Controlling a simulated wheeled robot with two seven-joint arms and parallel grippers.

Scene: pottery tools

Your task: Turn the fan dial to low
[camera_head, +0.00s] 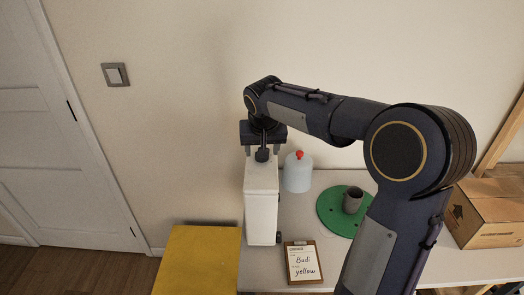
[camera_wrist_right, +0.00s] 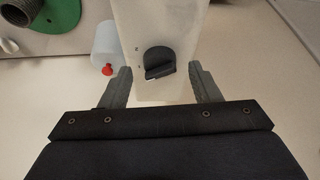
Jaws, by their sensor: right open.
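The fan's white upright housing (camera_head: 261,212) stands at the left end of the table in the head view. In the right wrist view its pale face (camera_wrist_right: 158,22) carries a black round dial (camera_wrist_right: 159,60) with a raised ridge. Small marks lie at the dial's left, too small to read surely. My right gripper (camera_wrist_right: 161,70) is open, one finger on each side of the dial, with visible gaps to it. In the head view my right gripper (camera_head: 263,140) is at the top of the housing. My left gripper is out of view.
A green disc (camera_head: 330,212) bears a grey cup (camera_head: 352,200). A clipboard (camera_head: 303,262) lies in front. A cardboard box (camera_head: 490,212) is at the right, a yellow surface (camera_head: 197,262) at the left.

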